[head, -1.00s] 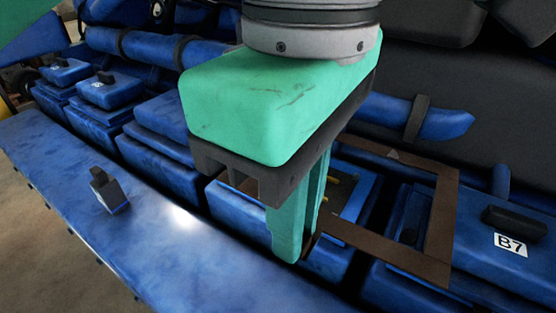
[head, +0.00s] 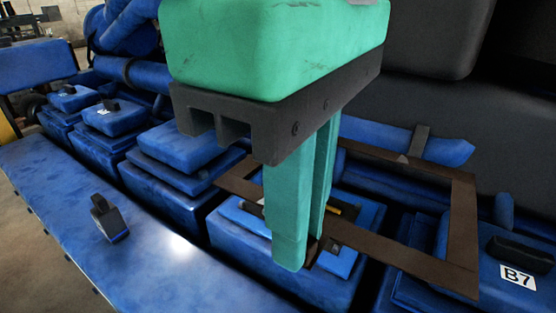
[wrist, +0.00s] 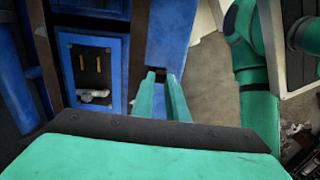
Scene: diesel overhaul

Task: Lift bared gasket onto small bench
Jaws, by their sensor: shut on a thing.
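The gasket is a thin, dark brown rectangular frame (head: 463,225) in the head view, above the blue engine tops. My gripper (head: 305,258) points down and is shut on its near bar. The gasket appears to be held clear of the blocks below, which show through its opening. In the wrist view my fingertips (wrist: 160,76) are close together beside a brown bar of the gasket (wrist: 138,40). The fingers hide part of the near bar in the head view. I cannot clearly pick out the small bench.
Blue pipes and dark bodies rise behind. The wrist view shows open floor (wrist: 208,80).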

